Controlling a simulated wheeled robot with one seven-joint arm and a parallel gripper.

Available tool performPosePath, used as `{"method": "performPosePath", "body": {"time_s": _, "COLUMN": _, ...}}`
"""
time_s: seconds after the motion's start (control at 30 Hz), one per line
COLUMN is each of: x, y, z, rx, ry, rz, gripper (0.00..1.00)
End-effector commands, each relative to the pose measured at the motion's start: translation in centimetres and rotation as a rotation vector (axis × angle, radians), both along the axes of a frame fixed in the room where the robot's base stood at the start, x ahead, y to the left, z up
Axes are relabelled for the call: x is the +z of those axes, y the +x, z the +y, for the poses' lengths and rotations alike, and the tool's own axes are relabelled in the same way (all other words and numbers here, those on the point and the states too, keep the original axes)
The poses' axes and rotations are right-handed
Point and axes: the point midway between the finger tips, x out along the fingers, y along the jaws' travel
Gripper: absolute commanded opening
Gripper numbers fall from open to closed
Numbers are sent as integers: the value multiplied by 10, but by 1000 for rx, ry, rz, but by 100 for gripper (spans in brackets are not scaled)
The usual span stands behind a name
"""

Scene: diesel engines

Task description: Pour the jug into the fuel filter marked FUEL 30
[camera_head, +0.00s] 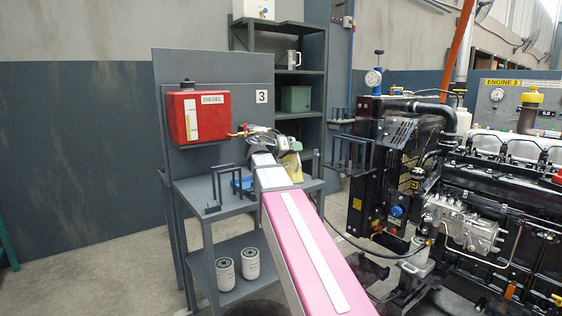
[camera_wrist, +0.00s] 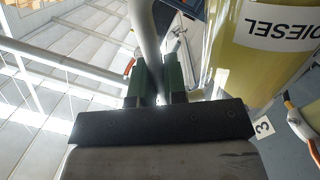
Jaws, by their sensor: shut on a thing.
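My gripper (camera_wrist: 160,84) is shut on the grey handle of the jug. The jug (camera_wrist: 238,45) is see-through, holds yellow liquid and has a white DIESEL label, upside down in the wrist view. In the head view only a small yellowish part of the jug (camera_head: 291,166) shows beside my gripper (camera_head: 283,146), above the workbench; my arm hides the rest. Two white filters (camera_head: 226,274) (camera_head: 250,263) stand upright on the bench's lower shelf, below and left of my gripper. Their markings are too small to read, so I cannot tell which is FUEL 30.
The grey workbench (camera_head: 228,206) carries a blue item (camera_head: 242,186) and a dark rack (camera_head: 216,190). A red diesel tank (camera_head: 197,117) hangs on its back panel. A shelf behind holds a metal jug (camera_head: 293,59). The black engine (camera_head: 400,180) stands close on the right.

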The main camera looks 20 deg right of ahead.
Motion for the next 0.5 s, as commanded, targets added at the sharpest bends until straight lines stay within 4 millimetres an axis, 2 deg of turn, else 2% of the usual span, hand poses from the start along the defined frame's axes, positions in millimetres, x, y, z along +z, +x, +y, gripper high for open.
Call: {"method": "performPosePath", "body": {"time_s": 0.5, "x": 6, "y": 3, "z": 0, "rx": 0, "ry": -4, "rz": 22, "gripper": 0}}
